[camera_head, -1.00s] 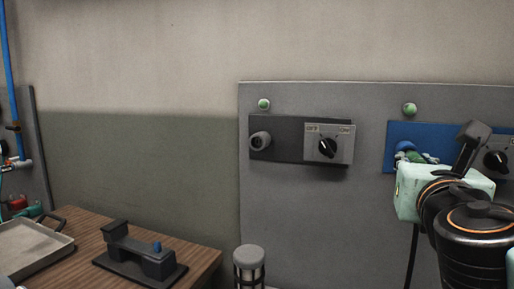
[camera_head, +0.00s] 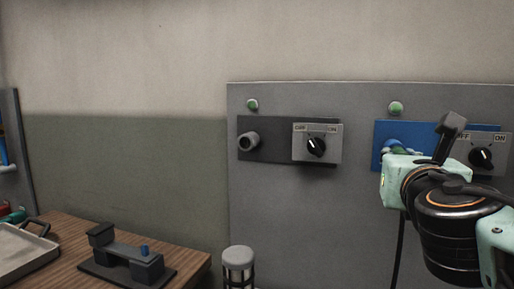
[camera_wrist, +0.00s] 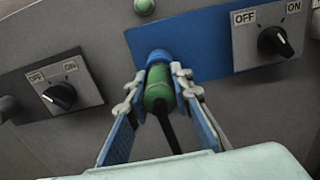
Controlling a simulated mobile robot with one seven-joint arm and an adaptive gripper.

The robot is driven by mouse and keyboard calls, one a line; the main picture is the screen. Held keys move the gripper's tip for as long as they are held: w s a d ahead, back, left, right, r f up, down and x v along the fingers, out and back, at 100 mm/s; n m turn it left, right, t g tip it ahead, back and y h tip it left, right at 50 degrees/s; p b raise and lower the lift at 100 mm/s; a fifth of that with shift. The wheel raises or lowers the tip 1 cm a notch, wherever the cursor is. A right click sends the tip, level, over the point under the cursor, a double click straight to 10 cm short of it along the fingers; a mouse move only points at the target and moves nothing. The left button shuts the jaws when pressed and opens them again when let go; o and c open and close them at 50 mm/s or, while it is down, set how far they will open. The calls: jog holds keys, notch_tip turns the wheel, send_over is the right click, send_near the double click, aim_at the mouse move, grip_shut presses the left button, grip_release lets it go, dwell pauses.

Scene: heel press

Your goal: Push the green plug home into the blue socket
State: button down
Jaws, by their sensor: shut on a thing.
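The green plug (camera_wrist: 158,88) shows in the wrist view with a black cable running from its near end. Its far end meets the blue socket (camera_wrist: 158,57), which stands out from a blue plate on the grey panel. How deep the plug sits inside cannot be told. My gripper (camera_wrist: 168,82) is shut on the plug, one finger on each side. In the head view the blue socket (camera_head: 391,143) shows just above my wrist; my gripper (camera_head: 398,150) and the plug are mostly hidden there.
An OFF/ON switch (camera_head: 481,158) sits on the blue plate right of the socket. A dark plate with a grey socket (camera_head: 248,141) and another switch (camera_head: 317,146) is to the left. Green lamps (camera_head: 396,108) sit above. A wooden table (camera_head: 60,238) stands lower left, a stool-like post (camera_head: 238,258) beside it.

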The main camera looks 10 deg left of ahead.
jog(key=shift+w, duration=0.15)
jog(key=c, duration=1.6)
grip_release()
jog(key=shift+w, duration=0.1)
